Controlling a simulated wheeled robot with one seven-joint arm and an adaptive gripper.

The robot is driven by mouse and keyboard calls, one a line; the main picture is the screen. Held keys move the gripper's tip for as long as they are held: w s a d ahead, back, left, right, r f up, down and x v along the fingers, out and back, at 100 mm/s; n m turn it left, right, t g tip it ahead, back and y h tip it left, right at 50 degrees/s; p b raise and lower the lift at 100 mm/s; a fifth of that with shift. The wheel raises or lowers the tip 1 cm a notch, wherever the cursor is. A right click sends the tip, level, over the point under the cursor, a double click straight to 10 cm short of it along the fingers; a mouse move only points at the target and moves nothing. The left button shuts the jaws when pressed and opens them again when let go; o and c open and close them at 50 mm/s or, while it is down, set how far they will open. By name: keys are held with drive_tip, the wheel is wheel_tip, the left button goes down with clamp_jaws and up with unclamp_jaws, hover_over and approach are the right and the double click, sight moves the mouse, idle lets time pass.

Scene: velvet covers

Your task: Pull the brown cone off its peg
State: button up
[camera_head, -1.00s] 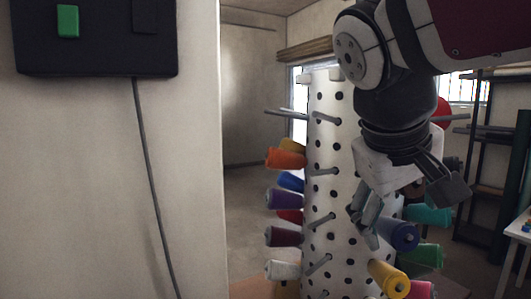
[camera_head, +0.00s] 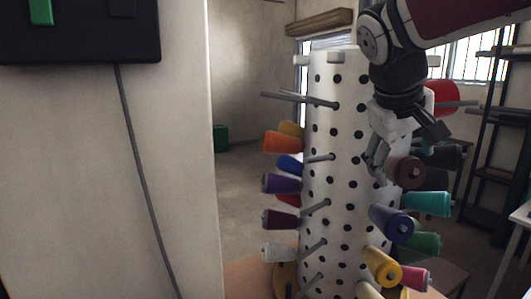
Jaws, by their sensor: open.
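The brown cone (camera_head: 405,171) sits on the right front of the white perforated column (camera_head: 338,140), its round end with a dark centre hole facing me. My gripper (camera_head: 408,150) is open just above the cone, one finger at its left and the other at its upper right. The fingers look close to the cone, but I cannot tell whether they touch it. The cone's peg is hidden.
A blue cone (camera_head: 392,223) is just below the brown one, and a teal cone (camera_head: 428,203) is at its lower right. A red cone (camera_head: 442,97) is at the upper right. Bare pegs (camera_head: 318,157) stick out in front. A wall (camera_head: 75,190) fills the left.

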sight(407, 158)
drive_tip(key=shift+w+d+f, duration=0.15)
drive_tip(key=shift+w+d, duration=0.8)
drive_tip(key=shift+d, duration=0.25)
drive_tip(key=x, duration=0.3)
drive_tip(key=shift+w+f+p, duration=0.1)
drive_tip(key=shift+f+p, duration=0.1)
drive_tip(key=shift+p, duration=0.1)
drive_tip(key=shift+w+d+f, duration=0.2)
drive_tip(key=shift+w+f, duration=0.05)
drive_tip(key=shift+f, duration=0.2)
drive_tip(key=c, duration=1.3)
drive_tip(key=shift+o, duration=0.2)
drive_tip(key=shift+s+r+p, duration=0.25)
drive_tip(key=shift+s+p, duration=0.05)
drive_tip(key=shift+s, duration=0.05)
